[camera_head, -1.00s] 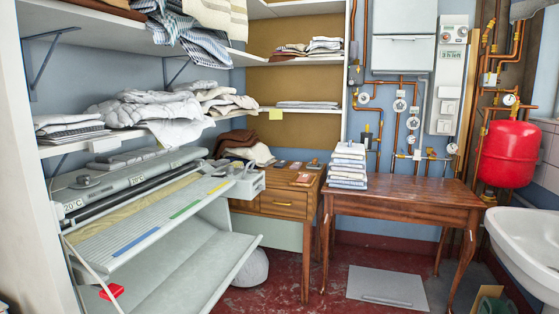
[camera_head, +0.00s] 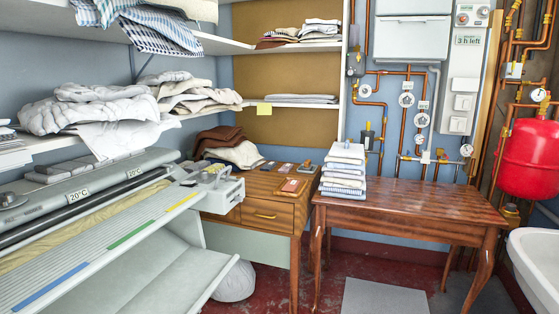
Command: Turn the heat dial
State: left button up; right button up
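The rotary ironer (camera_head: 95,245) fills the left side, with its grey roller cover on top and a sloping board with blue, green and yellow strips in front. A dark round knob (camera_head: 10,199) sits on the cover near the left edge. A light grey control box (camera_head: 215,187) is at the ironer's right end, with small raised parts on top. I cannot tell which part is the heat dial. Neither gripper is in view.
A wooden drawer desk (camera_head: 262,217) stands behind the control box. A wooden table (camera_head: 415,200) with a stack of folded cloths (camera_head: 344,172) is to the right. A white basin (camera_head: 535,260) is at the right edge. Red floor (camera_head: 270,288) shows between ironer and table.

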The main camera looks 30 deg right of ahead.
aim_at(204, 174)
jog(key=i+l, duration=0.2)
jog(key=l, duration=0.15)
jog(key=i+l, duration=0.15)
jog(key=l, duration=0.2)
jog(key=i+l, duration=0.2)
jog(key=l, duration=0.15)
jog(key=i+l, duration=0.15)
jog(key=l, duration=0.2)
jog(key=i+l, duration=0.2)
jog(key=l, duration=0.1)
